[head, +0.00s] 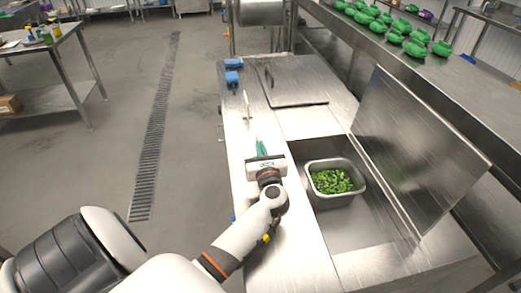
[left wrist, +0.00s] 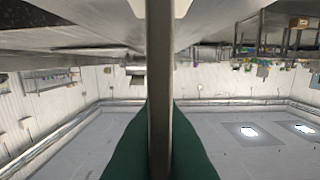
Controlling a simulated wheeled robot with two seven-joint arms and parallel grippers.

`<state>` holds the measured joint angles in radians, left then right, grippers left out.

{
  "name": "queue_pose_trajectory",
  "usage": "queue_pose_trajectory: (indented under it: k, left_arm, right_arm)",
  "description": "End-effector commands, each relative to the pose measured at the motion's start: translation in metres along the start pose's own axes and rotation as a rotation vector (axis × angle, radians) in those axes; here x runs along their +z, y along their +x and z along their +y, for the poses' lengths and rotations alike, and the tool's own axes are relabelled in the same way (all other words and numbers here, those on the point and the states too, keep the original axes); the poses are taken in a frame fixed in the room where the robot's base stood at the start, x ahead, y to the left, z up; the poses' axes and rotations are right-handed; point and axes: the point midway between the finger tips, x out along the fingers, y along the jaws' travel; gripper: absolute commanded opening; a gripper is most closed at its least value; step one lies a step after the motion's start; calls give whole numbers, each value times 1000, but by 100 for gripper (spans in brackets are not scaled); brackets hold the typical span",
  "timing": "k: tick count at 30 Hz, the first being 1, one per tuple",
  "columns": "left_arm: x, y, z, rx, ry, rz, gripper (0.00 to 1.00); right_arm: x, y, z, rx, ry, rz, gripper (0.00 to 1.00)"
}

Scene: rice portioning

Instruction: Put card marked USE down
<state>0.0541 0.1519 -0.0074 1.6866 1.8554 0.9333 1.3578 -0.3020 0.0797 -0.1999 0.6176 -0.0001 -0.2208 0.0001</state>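My left gripper (head: 262,147) is over the steel counter, to the left of the rice-station pan, with its green fingers pointing away from me. In the left wrist view a thin grey-brown plate, seen edge-on, runs upright between the two green fingers (left wrist: 160,150). It looks like the card (left wrist: 160,75), and the fingers appear closed on it. No lettering shows. A thin white upright piece (head: 247,106) stands on the counter beyond the gripper; I cannot tell what it is marked. My right gripper is not in view.
A steel pan (head: 313,199) of chopped greens (head: 333,181) sits in the counter well, right of my arm. A raised lid (head: 420,150) stands at right. Blue items (head: 232,77) lie at the far left end. A shelf (head: 385,53) holds several green objects (head: 415,47).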

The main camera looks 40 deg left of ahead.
Motion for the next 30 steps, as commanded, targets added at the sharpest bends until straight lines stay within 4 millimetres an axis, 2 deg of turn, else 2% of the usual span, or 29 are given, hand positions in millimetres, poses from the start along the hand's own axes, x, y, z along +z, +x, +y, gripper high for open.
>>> queue_pose_trajectory:
  k: [13, 15, 17, 28, 30]
  left_arm:
    - [11, 0, 0, 0, -2, 0, 0]
    - [8, 0, 0, 0, -1, 1, 15]
    - [8, 0, 0, 0, -1, 1, 25]
    - [2, 0, 0, 1, 0, 2, 26]
    - [7, -10, 1, 3, -3, -1, 26]
  right_arm:
    - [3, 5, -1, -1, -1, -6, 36]
    - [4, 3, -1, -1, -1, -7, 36]
    - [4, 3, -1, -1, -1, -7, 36]
    - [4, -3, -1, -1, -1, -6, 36]
    - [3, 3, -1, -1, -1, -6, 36]
